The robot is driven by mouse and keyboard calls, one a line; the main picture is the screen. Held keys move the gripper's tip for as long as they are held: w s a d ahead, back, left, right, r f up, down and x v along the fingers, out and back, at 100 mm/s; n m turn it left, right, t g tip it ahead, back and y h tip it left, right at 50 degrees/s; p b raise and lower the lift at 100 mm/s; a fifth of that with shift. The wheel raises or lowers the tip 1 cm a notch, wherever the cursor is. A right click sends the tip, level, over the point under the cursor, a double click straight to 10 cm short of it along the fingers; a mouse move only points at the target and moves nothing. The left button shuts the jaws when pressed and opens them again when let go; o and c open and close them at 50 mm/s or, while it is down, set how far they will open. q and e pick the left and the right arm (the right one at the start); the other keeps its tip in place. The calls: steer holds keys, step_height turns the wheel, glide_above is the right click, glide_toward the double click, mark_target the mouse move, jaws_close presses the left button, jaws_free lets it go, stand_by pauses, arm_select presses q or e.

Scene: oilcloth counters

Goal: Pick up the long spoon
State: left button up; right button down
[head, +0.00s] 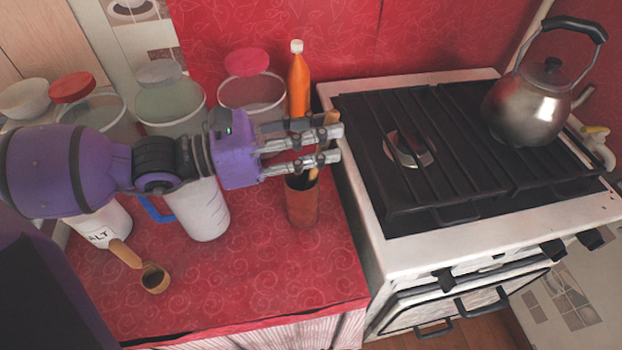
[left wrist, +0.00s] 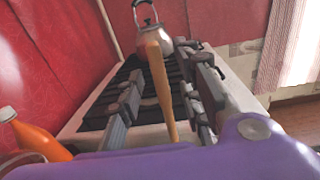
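The long spoon (head: 313,174) stands in a reddish-brown cup (head: 302,205) on the red counter, left of the stove. Only its wooden handle shows; its lower end is hidden in the cup. My left gripper (head: 334,144) reaches in from the left just above the cup, with its fingers on both sides of the handle. In the left wrist view the handle (left wrist: 158,88) rises between the spread fingers (left wrist: 160,100), with a gap on each side. The left gripper is open. My right gripper is not in view.
An orange bottle (head: 299,85) stands behind the gripper. Several jars line the wall, and a white mug (head: 203,210) with a blue handle stands below my arm. A small wooden scoop (head: 153,278) lies in front. The stove (head: 350,190) with a kettle (head: 535,105) is right.

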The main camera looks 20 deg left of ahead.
arm_select(q)
steer(key=shift+x, duration=0.9)
jaws_close()
